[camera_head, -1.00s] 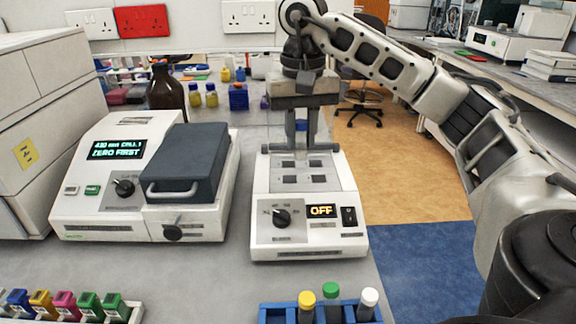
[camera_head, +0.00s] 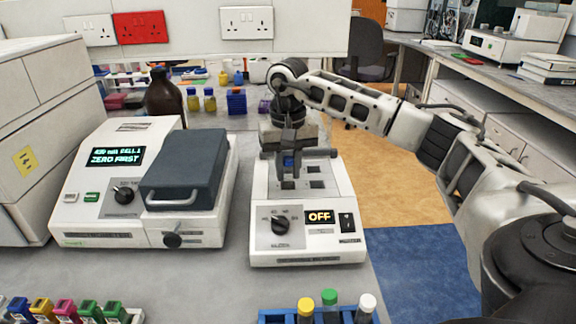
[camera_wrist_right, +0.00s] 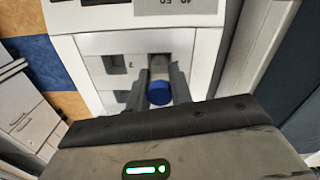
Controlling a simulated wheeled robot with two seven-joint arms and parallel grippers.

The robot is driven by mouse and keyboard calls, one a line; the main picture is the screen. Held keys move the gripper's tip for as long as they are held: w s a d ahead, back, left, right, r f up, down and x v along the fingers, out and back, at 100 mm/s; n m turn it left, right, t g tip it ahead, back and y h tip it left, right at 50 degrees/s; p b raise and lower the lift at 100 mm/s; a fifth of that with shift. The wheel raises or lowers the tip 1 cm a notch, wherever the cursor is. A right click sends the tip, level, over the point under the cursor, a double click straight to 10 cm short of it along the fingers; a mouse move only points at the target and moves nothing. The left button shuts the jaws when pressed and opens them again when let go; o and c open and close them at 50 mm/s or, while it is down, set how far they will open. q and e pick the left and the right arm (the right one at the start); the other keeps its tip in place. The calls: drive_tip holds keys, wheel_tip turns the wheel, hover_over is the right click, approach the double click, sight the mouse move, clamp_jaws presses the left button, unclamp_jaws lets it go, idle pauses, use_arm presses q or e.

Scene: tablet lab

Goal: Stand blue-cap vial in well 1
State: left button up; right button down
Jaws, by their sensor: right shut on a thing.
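My right gripper (camera_head: 289,166) is shut on the blue-cap vial. The vial's blue cap (camera_head: 288,161) shows between the fingers in the head view, and in the right wrist view its cap (camera_wrist_right: 160,93) and pale body (camera_wrist_right: 159,66) show. The vial is over the white heater block (camera_head: 262,205), near the front left well (camera_head: 288,184). In the right wrist view a dark square well marked 2 (camera_wrist_right: 117,65) lies beside the vial. I cannot tell whether the vial's bottom is inside a well. My left gripper is not in view.
The heater's display (camera_head: 319,216) reads OFF. A photometer (camera_head: 110,215) with a dark lid stands to the left. A blue rack (camera_head: 273,317) with yellow-, green- and white-capped tubes is at the front edge. Coloured cuvettes (camera_head: 65,308) stand front left.

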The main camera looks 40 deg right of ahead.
sight(288, 158)
drive_tip(key=shift+f, duration=0.1)
drive_tip(key=shift+f+b, duration=0.3)
drive_tip(key=shift+f, duration=0.2)
drive_tip(key=c, duration=1.3)
unclamp_jaws()
drive_tip(key=shift+o, duration=0.2)
wheel_tip(288, 158, up, 13)
drive_tip(key=shift+r+p, duration=0.15)
drive_tip(key=shift+p, duration=0.45)
